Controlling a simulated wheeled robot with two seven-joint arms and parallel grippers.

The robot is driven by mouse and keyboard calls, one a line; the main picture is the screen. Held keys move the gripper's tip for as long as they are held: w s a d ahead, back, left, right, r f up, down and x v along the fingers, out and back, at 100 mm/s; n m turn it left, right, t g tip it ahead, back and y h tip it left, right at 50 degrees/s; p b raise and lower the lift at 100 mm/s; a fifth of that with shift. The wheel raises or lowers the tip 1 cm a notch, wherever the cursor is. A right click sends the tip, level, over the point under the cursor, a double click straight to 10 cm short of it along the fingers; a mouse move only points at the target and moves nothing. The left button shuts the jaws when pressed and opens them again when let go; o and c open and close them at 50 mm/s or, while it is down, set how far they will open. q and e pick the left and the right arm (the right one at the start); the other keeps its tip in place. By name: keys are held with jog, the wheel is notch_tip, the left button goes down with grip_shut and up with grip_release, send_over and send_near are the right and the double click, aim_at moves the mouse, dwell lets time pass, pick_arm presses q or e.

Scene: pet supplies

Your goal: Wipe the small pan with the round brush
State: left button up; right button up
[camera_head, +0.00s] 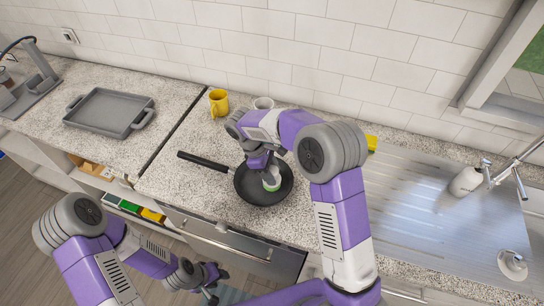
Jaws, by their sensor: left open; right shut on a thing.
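A small black pan (249,196) sits on the speckled counter in the middle of the head view, its black handle (203,161) pointing to the upper left. My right gripper (266,167) is over the pan and shut on the round brush (272,184), which is whitish with a green part low down. The brush is over the right part of the pan's inside; whether it touches the pan's bottom I cannot tell. My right arm covers part of the brush and the pan's far rim. My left gripper (211,283) is open and empty, low in front of the counter.
A yellow mug (218,102) and a white cup (263,103) stand behind the pan. A grey tray (108,112) lies on the left counter. A yellow object (371,143), a metal drainboard (420,198) and a white bottle (465,181) are at right. An open drawer (130,206) is at left.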

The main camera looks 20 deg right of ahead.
jog(key=shift+r+p, duration=1.9)
jog(key=shift+r, duration=0.7)
